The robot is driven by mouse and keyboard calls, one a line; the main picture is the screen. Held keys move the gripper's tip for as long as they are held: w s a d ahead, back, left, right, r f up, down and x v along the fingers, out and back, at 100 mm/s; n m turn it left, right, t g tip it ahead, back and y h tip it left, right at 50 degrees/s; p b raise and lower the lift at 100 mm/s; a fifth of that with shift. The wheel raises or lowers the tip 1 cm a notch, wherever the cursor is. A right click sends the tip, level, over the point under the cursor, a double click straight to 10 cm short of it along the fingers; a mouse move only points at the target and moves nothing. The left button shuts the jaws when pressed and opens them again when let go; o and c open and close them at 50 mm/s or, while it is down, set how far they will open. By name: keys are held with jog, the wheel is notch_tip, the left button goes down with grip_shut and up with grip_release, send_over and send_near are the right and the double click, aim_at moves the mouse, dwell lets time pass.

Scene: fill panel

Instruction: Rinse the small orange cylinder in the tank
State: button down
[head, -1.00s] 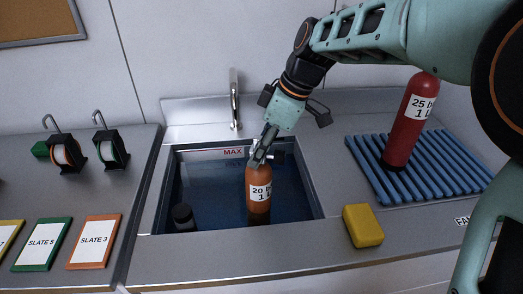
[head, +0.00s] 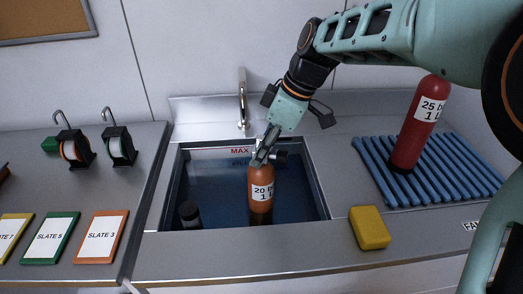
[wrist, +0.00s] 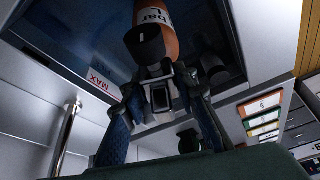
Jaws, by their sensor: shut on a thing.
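The small orange cylinder (head: 261,178) stands about upright in the tank (head: 325,190), its label reading "20 b…" and "1 L". Its lower end looks dark, in the blue water (head: 220,190). My gripper (head: 264,155) is shut on the valve at the cylinder's top, reaching down from the upper right. In the wrist view my gripper's fingers (wrist: 160,110) are on either side of the valve, and the orange body (wrist: 184,20) shows beyond. Whether the cylinder touches the tank floor is hidden.
A dark cylinder (head: 189,213) stands in the tank's left front corner. A tap (head: 242,100) rises behind the tank. A red cylinder (head: 414,135) stands on a blue slatted rack (head: 460,170) at right. A yellow block (head: 369,228) lies on the front edge. Slates and reels are at left.

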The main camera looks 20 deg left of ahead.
jog(key=shift+r, duration=0.3)
notch_tip(320, 180, up, 26)
jog(key=p, duration=2)
jog(key=shift+s+f, duration=0.1)
dwell(0.3)
